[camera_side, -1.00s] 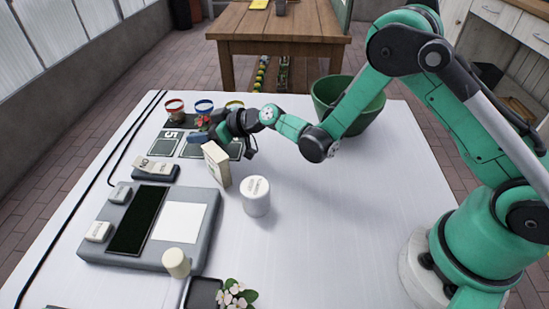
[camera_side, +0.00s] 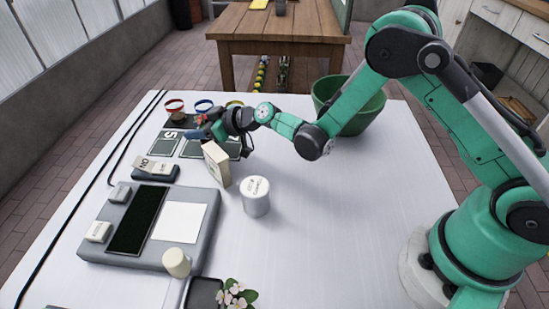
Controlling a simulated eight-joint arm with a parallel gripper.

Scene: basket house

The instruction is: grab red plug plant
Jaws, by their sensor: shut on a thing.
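The red plug plant (camera_side: 201,119) shows as a small patch of red and green at the far left part of the white table, mostly hidden by my gripper. My gripper (camera_side: 205,131) is at the plant, shut on it, above the dark numbered squares (camera_side: 167,143). The fingertips are small and partly hidden, so their exact hold on the plant is not clear. Whether the plant is lifted or still touches the table cannot be told.
Red (camera_side: 174,105), blue (camera_side: 204,105) and yellow-rimmed (camera_side: 234,104) cups stand behind. A cream box (camera_side: 216,164) and white canister (camera_side: 256,197) stand close in front. A grey device (camera_side: 152,228) lies front left, a green bowl (camera_side: 350,105) behind right. The table's right middle is clear.

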